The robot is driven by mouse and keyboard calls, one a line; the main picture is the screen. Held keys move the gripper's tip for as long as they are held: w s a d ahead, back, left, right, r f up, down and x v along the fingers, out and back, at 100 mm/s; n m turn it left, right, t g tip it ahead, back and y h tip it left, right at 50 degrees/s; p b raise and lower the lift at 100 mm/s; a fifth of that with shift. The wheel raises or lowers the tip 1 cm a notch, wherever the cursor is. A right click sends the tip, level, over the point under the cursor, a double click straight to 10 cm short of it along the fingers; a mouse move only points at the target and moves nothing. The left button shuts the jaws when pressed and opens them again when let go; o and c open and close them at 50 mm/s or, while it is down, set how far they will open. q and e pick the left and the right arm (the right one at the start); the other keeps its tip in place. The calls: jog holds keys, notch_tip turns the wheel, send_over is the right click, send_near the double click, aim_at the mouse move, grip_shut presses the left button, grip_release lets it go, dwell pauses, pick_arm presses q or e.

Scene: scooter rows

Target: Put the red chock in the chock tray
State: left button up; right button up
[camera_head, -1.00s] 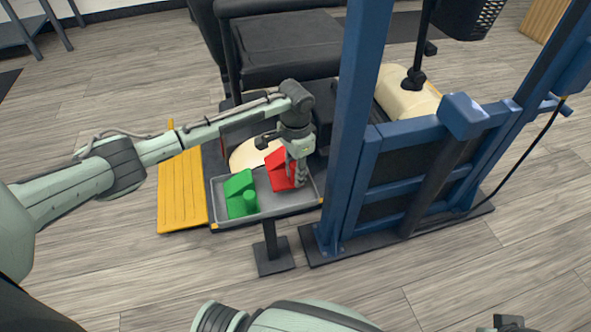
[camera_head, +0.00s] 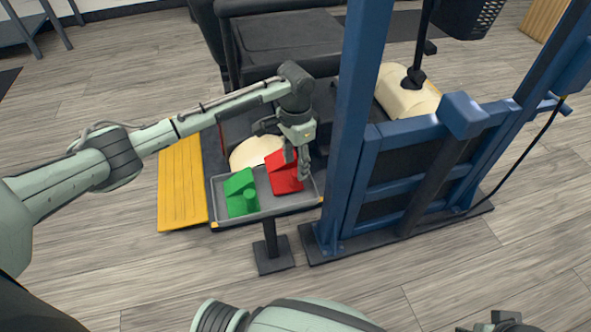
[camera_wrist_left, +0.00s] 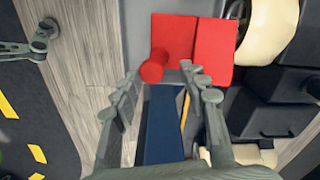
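The red chock (camera_head: 284,173) is in the right half of the grey chock tray (camera_head: 275,210), beside a green chock (camera_head: 239,193). My left gripper (camera_head: 297,172) is over the right side of the red chock. In the left wrist view, its fingers (camera_wrist_left: 165,78) are spread apart. The red chock (camera_wrist_left: 213,50) lies beyond the fingertips there, with its round knob (camera_wrist_left: 153,68) near the left fingertip; I cannot tell if they touch. Only a dark bit of my right gripper (camera_head: 503,322) shows at the bottom edge.
A blue post frame (camera_head: 352,140) stands close to the right of the tray. A yellow slatted board (camera_head: 182,185) lies to the left. A dark seat-like body (camera_head: 285,45) is behind. The floor in front of the tray's stand (camera_head: 272,250) is clear.

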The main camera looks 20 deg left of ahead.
pick_arm(q)
notch_tip(320, 180, up, 9)
jog(key=shift+p, duration=0.4)
pick_arm(e)
jog(key=x, duration=0.3)
jog(key=shift+a+f, duration=0.1)
jog(key=shift+a, duration=0.2)
pick_arm(q)
jog(key=s+d+f+n+t+h, duration=0.2)
jog(key=s+d+f, duration=0.3)
jog(key=s+f, duration=0.55)
jog(key=s+a+f+n+y, duration=0.2)
jog(key=s+a, duration=0.5)
jog(key=s+a+f+n+t+y, duration=0.1)
jog(key=s+a+f+n, duration=0.1)
jog(key=s+a, duration=0.6)
jog(key=shift+s+a+n+y, duration=0.2)
jog(key=shift+s+n+y, duration=0.1)
jog(key=shift+y, duration=0.1)
